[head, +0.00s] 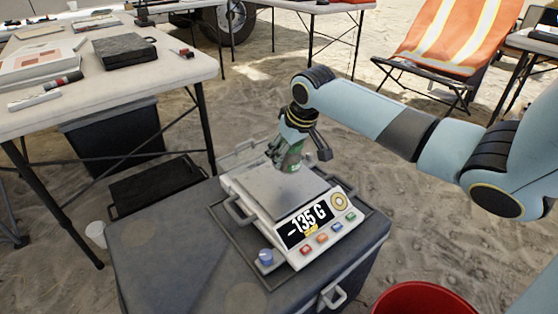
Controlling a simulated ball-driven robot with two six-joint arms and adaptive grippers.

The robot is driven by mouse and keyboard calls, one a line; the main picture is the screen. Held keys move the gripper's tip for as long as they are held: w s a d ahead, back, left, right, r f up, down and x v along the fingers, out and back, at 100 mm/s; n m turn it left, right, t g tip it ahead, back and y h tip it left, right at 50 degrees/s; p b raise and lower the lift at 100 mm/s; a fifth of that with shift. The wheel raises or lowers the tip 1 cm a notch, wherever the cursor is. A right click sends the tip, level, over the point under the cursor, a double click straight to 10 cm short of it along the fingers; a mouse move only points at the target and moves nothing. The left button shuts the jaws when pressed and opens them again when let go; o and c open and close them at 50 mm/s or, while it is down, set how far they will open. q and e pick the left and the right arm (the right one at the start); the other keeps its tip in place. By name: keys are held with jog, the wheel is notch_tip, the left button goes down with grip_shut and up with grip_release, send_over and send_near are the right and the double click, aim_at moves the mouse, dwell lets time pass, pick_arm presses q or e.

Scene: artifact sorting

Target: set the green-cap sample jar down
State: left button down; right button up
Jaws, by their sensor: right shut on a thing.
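My right gripper (288,152) is in the middle of the head view, pointing down at the back part of the scale's plate. It is shut on the sample jar (291,160), which shows as a small green patch between the fingers. Most of the jar is hidden by the gripper, and I cannot tell whether its base touches the plate. The scale (262,190) has a flat grey plate, and its display reads -135 G. My left gripper is out of view.
The scale sits in a dark tray (236,246) on a grey case (165,245). A small blue-topped item (266,257) stands at the tray's front left. A red bucket (425,298) is at the lower right. A table (120,88) stands at the left.

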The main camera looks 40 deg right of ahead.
jog(key=shift+w+a+f, duration=0.45)
jog(key=shift+w+f, duration=0.05)
jog(key=shift+w, duration=0.25)
notch_tip(320, 180, down, 4)
jog(key=shift+f+b, duration=0.1)
jog(key=shift+b, duration=1.05)
jog(key=o, duration=1.4)
